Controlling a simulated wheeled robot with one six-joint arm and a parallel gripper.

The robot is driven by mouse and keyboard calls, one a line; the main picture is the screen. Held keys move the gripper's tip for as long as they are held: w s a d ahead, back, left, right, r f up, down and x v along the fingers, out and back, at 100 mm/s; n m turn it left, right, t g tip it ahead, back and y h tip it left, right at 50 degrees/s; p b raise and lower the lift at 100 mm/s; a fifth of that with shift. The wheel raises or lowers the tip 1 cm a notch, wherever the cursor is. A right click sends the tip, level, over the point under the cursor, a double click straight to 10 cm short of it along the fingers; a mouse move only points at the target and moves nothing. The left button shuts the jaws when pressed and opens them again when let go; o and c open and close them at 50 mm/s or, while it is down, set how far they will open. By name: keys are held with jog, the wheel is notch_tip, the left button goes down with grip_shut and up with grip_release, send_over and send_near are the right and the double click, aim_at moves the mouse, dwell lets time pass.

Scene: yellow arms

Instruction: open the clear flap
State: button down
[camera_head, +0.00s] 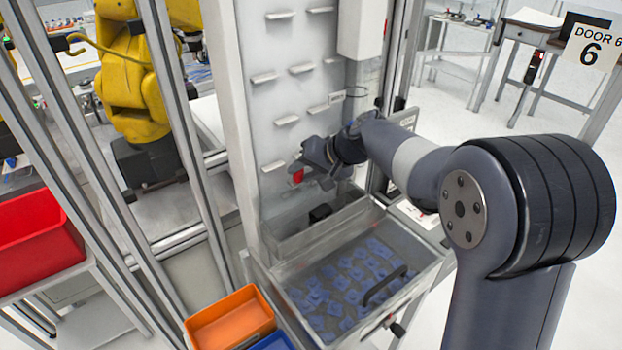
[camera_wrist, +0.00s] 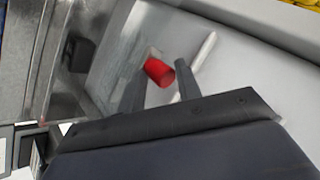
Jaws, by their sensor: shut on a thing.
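The clear flap (camera_head: 318,232) is a see-through panel low on the white cabinet front, above the tray of blue pieces. In the wrist view it shows as a glassy sheet (camera_wrist: 112,62) running up to a red knob (camera_wrist: 160,72). The knob also shows in the head view (camera_head: 297,176). My gripper (camera_head: 306,176) reaches in from the right. In the wrist view its two dark fingers (camera_wrist: 162,80) are on either side of the knob, shut on it. The exact tilt of the flap is hard to tell.
A clear-walled tray (camera_head: 425,272) of blue pieces, with a black handle (camera_head: 385,285), lies below my gripper. The white cabinet panel (camera_head: 290,45) with several pegs stands behind. An orange bin (camera_head: 232,322) and a red bin (camera_head: 35,240) are left. Metal posts (camera_head: 185,130) stand left.

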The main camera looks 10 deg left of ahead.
jog(key=shift+a+f, duration=0.2)
jog(key=shift+a, duration=0.1)
jog(key=c, duration=1.2)
grip_release()
jog(key=shift+f, duration=0.1)
jog(key=b+v, duration=0.2)
jog(key=v, duration=0.9)
jog(key=shift+r, duration=0.3)
jog(key=shift+w+a, duration=0.1)
jog(key=shift+w, duration=0.05)
jog(key=shift+c, duration=0.6)
